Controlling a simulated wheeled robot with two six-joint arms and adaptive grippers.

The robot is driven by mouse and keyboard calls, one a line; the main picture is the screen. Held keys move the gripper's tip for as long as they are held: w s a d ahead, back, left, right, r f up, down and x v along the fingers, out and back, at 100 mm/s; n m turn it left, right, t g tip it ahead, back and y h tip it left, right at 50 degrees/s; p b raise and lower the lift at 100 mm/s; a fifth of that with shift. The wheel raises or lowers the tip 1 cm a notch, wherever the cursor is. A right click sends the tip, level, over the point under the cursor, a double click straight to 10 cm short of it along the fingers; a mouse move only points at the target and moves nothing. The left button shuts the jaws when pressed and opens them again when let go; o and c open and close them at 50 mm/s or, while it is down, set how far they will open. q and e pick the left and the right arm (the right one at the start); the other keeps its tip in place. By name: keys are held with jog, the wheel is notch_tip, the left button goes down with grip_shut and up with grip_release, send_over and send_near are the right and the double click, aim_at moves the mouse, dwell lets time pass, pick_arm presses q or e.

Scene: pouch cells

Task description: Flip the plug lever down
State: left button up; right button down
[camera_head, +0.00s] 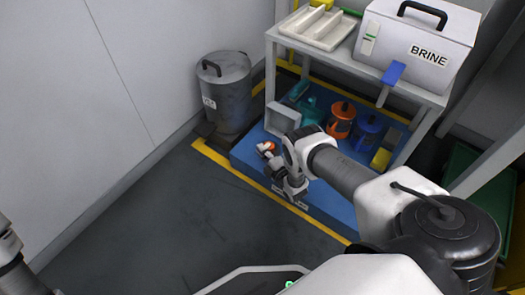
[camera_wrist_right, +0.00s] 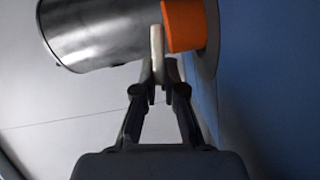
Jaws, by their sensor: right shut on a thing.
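My right arm reaches to the blue platform in the head view. Its gripper (camera_head: 268,158) is at the platform's left edge, close to a small orange part (camera_head: 265,147). In the right wrist view the gripper (camera_wrist_right: 158,75) is shut on a slim pale bar, which looks like the plug lever (camera_wrist_right: 157,42). The bar points up in that picture, beside the orange part (camera_wrist_right: 184,25) and in front of a shiny metal cylinder (camera_wrist_right: 95,32). The lever is too small to make out in the head view. My left gripper is out of view.
A grey drum (camera_head: 224,95) stands by the wall, left of the blue platform (camera_head: 245,152). A white open box (camera_head: 283,119), orange and blue containers and a yellow item (camera_head: 381,158) sit under the shelf. A BRINE box (camera_head: 415,45) stands above. The dark floor (camera_head: 150,215) is clear.

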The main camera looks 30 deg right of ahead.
dwell(0.5)
jog(key=c, duration=1.2)
grip_release()
jog(key=shift+s, duration=0.1)
jog(key=s, duration=1.2)
jog(key=shift+d+r, duration=0.1)
jog(key=shift+r, duration=0.2)
jog(key=shift+w, duration=0.1)
